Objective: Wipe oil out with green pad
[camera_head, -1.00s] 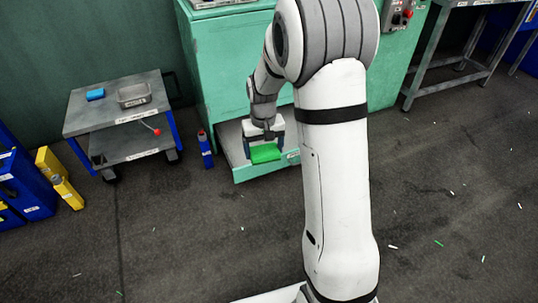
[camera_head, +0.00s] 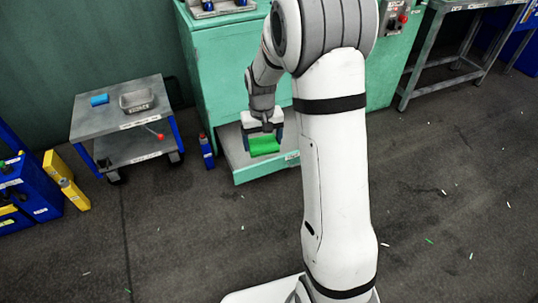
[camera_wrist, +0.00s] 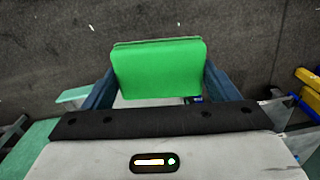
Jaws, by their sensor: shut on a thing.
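My gripper (camera_head: 264,138) is shut on the green pad (camera_head: 264,146), which hangs at its fingertips. In the wrist view the green pad (camera_wrist: 158,68) sits between the two dark blue fingers of my gripper (camera_wrist: 160,82) and looks flat and clean on the side that shows. In the head view the pad appears over the low grey tray (camera_head: 236,163) at the foot of the green press (camera_head: 228,65). I cannot tell whether the pad touches the tray. No oil can be made out; part of the tray is hidden behind my arm and gripper.
A grey cart (camera_head: 95,124) at left holds a blue roll (camera_head: 99,100) and a metal bin (camera_head: 137,101). A blue bottle (camera_head: 207,152) stands just left of the tray. Blue and yellow containers (camera_head: 75,194) are at far left. A metal table (camera_head: 450,61) is at right. The front floor is mostly open.

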